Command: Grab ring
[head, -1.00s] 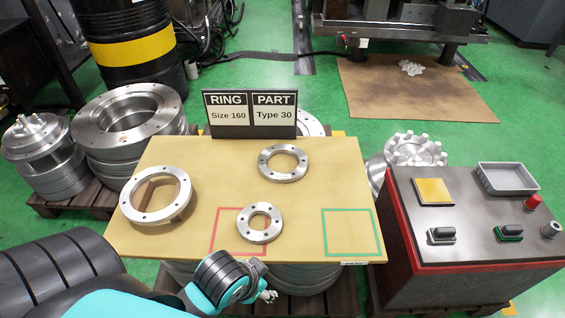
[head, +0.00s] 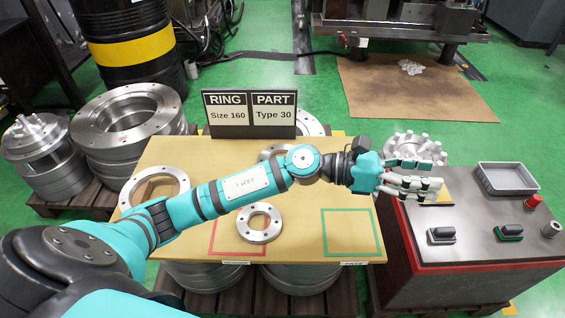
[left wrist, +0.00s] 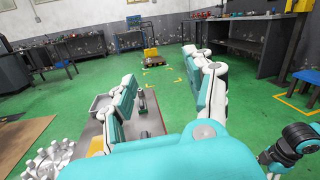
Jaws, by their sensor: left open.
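Three metal rings lie flat on the tan board (head: 308,195). The large ring (head: 128,190) is at the left, partly hidden by my left arm. The small ring (head: 259,223) lies at the front middle, overlapping the red square (head: 226,250). The third ring (head: 268,153) is at the back, mostly hidden behind my arm. My left gripper (head: 432,170) is open and empty, stretched right past the board, near the control box. Its spread fingers also show in the left wrist view (left wrist: 160,70).
A sign reading "RING Size 160, PART Type 30" (head: 250,114) stands at the board's back edge. The green square (head: 352,233) is empty. The control box (head: 460,205) with a grey tray (head: 507,177) and knobs stands at the right.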

